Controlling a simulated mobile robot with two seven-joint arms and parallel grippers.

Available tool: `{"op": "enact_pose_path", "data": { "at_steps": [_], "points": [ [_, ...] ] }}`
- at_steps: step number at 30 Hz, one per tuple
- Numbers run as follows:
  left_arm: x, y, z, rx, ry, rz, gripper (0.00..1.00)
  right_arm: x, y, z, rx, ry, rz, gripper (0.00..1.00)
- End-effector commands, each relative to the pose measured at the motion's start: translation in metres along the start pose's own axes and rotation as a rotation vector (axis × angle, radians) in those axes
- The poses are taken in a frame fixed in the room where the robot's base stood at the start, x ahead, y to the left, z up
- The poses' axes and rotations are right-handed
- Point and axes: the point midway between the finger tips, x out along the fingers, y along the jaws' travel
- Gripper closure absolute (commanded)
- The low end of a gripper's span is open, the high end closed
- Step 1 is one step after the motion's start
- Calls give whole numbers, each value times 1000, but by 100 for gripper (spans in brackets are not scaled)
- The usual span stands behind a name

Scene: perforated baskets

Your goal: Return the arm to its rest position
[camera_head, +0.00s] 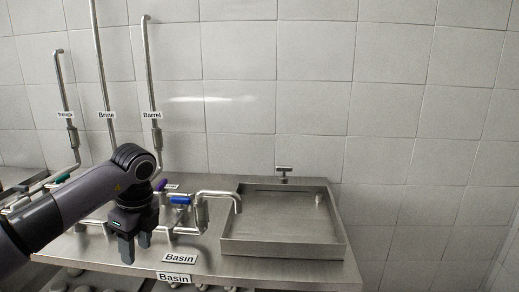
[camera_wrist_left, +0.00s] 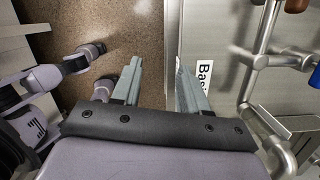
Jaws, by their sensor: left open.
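My left arm (camera_head: 70,205) reaches in from the left in the head view. Its left gripper (camera_head: 136,252) points down in front of the steel counter's pipes. The fingers are apart and nothing is between them. In the left wrist view the same gripper (camera_wrist_left: 158,88) shows two separated grey fingers over the counter's front edge and the brown floor. My right gripper is not in the head view. Other grey arm parts (camera_wrist_left: 75,60), which look like mine, show at the left of the wrist view.
A steel basin (camera_head: 285,228) stands on the counter at the right. Pipes with a blue-handled valve (camera_head: 181,201) and a purple-handled valve (camera_head: 161,185) run close behind my gripper. A Basin label (camera_head: 180,258) lies on the counter. Tall labelled pipes (camera_head: 151,85) rise along the tiled wall.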

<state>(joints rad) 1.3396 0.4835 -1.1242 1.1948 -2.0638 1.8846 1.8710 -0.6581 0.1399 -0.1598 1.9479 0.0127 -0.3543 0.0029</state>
Motion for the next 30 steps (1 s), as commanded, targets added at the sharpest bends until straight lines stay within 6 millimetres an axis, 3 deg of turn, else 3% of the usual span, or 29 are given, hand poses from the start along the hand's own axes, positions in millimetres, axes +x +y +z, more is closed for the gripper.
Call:
{"op": "enact_pose_path", "data": {
  "at_steps": [3,7,12,15,18,22,26,30],
  "points": [
    [34,-1,-66,187,227,-47,56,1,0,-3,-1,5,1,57],
    [54,7,-146,367,525,-144,56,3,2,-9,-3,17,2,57],
    [50,26,-240,489,945,-340,56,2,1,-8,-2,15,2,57],
    [35,36,-277,477,1172,-481,56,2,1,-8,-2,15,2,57],
    [17,42,-299,402,1368,-635,56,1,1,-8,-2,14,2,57],
    [-2,45,-305,214,1558,-834,56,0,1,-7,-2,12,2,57],
    [-6,43,-290,-61,1659,-1007,56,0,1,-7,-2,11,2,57],
    [12,42,-258,-414,1655,-1134,56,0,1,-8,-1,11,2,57]
  ]
}}
